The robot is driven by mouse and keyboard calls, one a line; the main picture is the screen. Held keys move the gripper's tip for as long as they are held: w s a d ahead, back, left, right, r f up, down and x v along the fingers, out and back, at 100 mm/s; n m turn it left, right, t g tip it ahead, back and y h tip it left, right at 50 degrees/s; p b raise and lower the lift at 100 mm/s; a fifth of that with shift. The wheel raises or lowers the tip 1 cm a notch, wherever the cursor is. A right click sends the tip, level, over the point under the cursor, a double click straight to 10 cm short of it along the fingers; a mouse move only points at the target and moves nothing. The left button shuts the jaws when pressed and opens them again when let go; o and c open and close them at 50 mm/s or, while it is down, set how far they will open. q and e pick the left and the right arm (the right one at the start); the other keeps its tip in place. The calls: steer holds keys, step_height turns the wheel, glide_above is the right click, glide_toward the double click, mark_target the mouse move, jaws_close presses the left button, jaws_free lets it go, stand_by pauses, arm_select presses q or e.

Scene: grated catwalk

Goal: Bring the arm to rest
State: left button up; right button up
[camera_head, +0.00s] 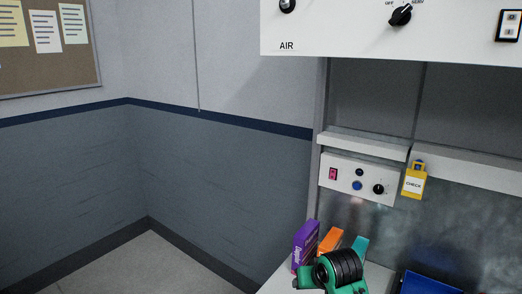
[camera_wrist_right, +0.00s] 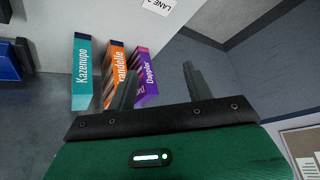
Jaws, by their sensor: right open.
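My right gripper (camera_wrist_right: 159,72) shows in the right wrist view with its two dark fingers spread wide apart. Nothing is between the fingers. Behind the left finger stand an orange box (camera_wrist_right: 112,68) and a purple box (camera_wrist_right: 145,72), with a teal box (camera_wrist_right: 82,72) further left. I cannot tell whether the finger touches them. In the head view a green and black part of my arm shows at the bottom, in front of the boxes; the gripper fingers are hidden there. My left gripper is not in view.
In the head view the purple box (camera_head: 305,246), orange box (camera_head: 330,241) and teal box (camera_head: 360,246) stand on a bench beside a blue bin (camera_head: 430,284). A control panel (camera_head: 357,179) and yellow CHECK tag (camera_head: 413,182) are above. Open floor (camera_head: 150,262) lies left.

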steer(key=s+d+f+g, duration=0.1)
steer(key=s+d+f, duration=0.2)
steer(key=s+f, duration=0.4)
steer(key=s+d+f, duration=0.2)
steer(key=s+f, duration=0.2)
steer(key=s, duration=0.4)
steer(key=s+d+f+n+g+h, duration=0.1)
steer(key=s+d+f, duration=0.15)
steer(key=s, duration=0.75)
steer(key=s+d+f+g+h, duration=0.1)
steer(key=s+d, duration=0.2)
steer(key=s, duration=0.7)
step_height(320, 180, down, 32)
steer(key=s+g, duration=0.1)
steer(key=s, duration=0.1)
steer(key=s+d+f+g, duration=0.1)
steer(key=s+d+f, duration=0.2)
steer(key=s+f, duration=1.5)
steer(key=shift+f+g, duration=0.15)
steer(key=shift+g, duration=0.15)
steer(key=shift+s, duration=0.15)
steer(key=shift+c, duration=0.4)
